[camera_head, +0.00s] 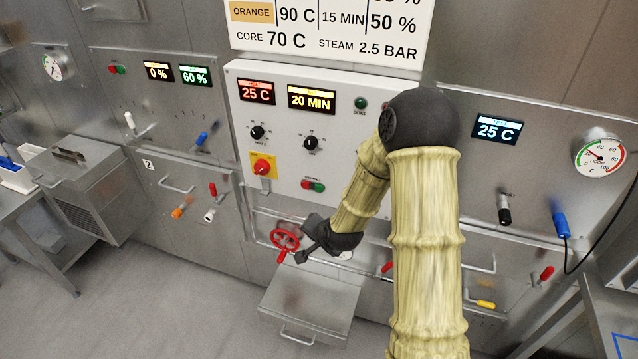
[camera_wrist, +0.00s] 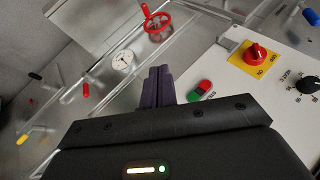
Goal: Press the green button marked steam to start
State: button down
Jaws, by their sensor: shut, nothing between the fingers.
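A small red-and-green button pair (camera_head: 313,185) sits low on the white control panel (camera_head: 290,160); the lettering above it is too small to read. In the wrist view the same pair shows with its green half (camera_wrist: 194,96) just right of my fingers. My gripper (camera_head: 303,256) is below the pair in the head view, beside the red handwheel. In the wrist view my gripper (camera_wrist: 159,70) has its two dark fingers together, with nothing between them. It appears apart from the button. Which button is marked steam cannot be read.
The red handwheel (camera_head: 285,240) and a pipe rail lie close to my gripper. A red switch on a yellow plate (camera_head: 263,166) and black knobs (camera_head: 257,132) are on the panel. Another red-green pair (camera_head: 116,69) is at left.

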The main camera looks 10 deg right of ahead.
aim_at(319, 189)
jog(key=w+f+m+t+p, duration=0.1)
jog(key=w+m+t+p, duration=0.4)
jog(key=m, duration=0.6)
jog(key=shift+w+a+p, duration=0.3)
jog(key=shift+w+a, duration=0.05)
jog(key=shift+w, duration=1.05)
jog(key=shift+w+d+b, duration=0.15)
jog(key=shift+w+d, duration=0.6)
jog(key=shift+w, duration=0.55)
jog(key=shift+w+d+b, duration=0.15)
jog(key=shift+w+d, duration=0.55)
jog(key=shift+w, duration=0.55)
jog(key=shift+w+d+b, duration=0.15)
jog(key=shift+w+d, duration=0.6)
jog(key=shift+w, duration=0.55)
jog(key=shift+w+f, duration=0.1)
jog(key=shift+w+d+b, duration=0.2)
jog(key=shift+w+b, duration=0.05)
jog(key=shift+b, duration=0.15)
